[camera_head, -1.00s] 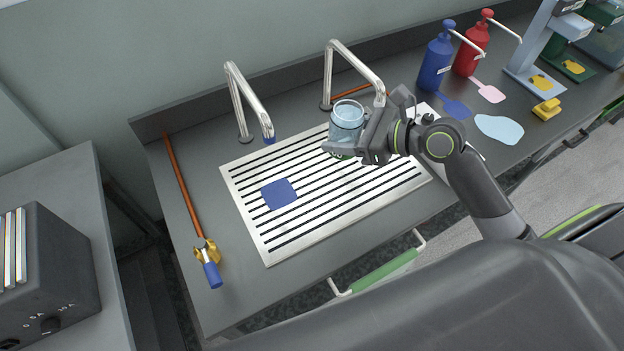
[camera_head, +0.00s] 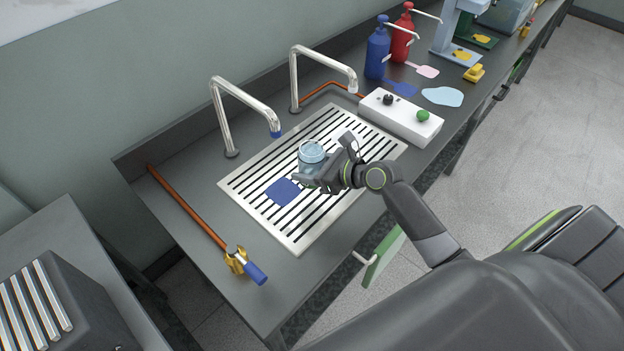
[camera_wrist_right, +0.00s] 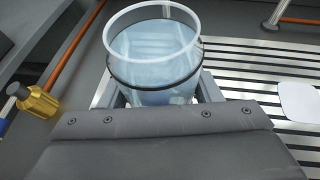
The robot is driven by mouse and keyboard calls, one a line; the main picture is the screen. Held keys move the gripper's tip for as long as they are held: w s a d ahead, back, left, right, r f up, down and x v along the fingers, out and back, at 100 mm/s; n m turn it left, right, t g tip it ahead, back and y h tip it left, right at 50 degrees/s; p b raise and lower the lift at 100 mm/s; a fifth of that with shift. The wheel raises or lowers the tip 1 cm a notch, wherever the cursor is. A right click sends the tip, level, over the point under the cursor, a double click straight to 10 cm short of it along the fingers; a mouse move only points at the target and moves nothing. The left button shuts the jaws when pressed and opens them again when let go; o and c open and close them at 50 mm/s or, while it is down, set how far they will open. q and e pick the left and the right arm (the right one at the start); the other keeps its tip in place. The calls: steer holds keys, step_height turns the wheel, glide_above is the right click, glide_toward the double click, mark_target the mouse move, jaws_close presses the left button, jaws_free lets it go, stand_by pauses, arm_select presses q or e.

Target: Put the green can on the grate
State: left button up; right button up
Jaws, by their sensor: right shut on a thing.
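My right gripper (camera_head: 322,174) is shut around a clear, light-blue can (camera_head: 311,153) with an open, pale rim. The can also fills the upper middle of the right wrist view (camera_wrist_right: 153,58), between the jaws, and looks upright. No plainly green can shows. The grate (camera_head: 244,184), a white plate with dark slots, lies under the held can. The can is over it, close to a blue square patch (camera_head: 283,191); whether its base touches the grate is hidden by the gripper. My left gripper is not in view.
Two bent metal taps (camera_head: 243,100) (camera_head: 322,63) rise behind the grate. A white patch (camera_wrist_right: 297,101) lies on the grate. A white box (camera_head: 399,121) with a black knob and green button stands right of it. An orange pipe (camera_head: 187,207) runs along the left. Pump bottles (camera_head: 378,52) (camera_head: 402,38) stand farther right.

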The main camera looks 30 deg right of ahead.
step_height(320, 180, down, 3)
steer(key=shift+w+d+r, duration=0.1)
steer(key=shift+f+b, duration=0.6)
steer(key=shift+f, duration=1.4)
steer(key=shift+f, duration=0.1)
steer(key=o, duration=1.2)
steer(key=shift+o, duration=0.2)
steer(key=shift+s+r, duration=0.2)
steer(key=shift+s, duration=0.1)
steer(key=v, duration=1.1)
steer(key=shift+s, duration=0.25)
steer(key=shift+r, duration=0.1)
